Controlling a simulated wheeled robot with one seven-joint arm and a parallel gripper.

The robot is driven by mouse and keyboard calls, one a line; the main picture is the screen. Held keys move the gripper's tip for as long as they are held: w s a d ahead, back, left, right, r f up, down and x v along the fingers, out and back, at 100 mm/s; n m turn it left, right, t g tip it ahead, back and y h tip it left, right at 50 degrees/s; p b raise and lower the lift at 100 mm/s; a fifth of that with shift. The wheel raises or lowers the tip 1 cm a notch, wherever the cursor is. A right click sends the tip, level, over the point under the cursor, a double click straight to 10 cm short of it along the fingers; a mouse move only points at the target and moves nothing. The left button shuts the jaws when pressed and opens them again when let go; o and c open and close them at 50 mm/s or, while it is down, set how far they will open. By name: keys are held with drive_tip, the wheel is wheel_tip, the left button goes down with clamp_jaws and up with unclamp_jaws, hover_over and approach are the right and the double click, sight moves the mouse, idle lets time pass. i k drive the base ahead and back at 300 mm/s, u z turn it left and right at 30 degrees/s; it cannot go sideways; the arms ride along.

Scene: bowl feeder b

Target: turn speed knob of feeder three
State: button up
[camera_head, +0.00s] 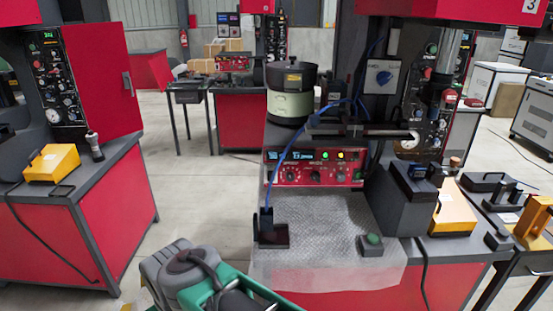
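The feeder in front of me has a round bowl with a black top and pale green base (291,104). A "3" sign (532,6) is at the top right, on the red upper housing. Below the bowl is a red control panel (345,179) with a lit blue display (302,155), small lights and several dark knobs, one of them a round knob (315,177) near its middle. Their labels are too small to read. My green and grey arm (205,280) is at the bottom, left of the bench. My gripper's fingertips are not visible, and no part of my arm touches the panel.
A textured mat (330,220) covers the bench below the panel. On it are a black block with a blue cable (268,236) and a green button box (371,243). Another red bench (100,225) stands left, with open floor between.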

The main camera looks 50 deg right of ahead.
sight(289, 175)
drive_tip(key=u, duration=0.05)
drive_tip(key=k, duration=0.1)
drive_tip(key=z, duration=1.6)
drive_tip(key=k, duration=1.25)
drive_tip(key=u, duration=1.05)
drive_tip(key=i, duration=1.75)
drive_tip(key=z, duration=0.55)
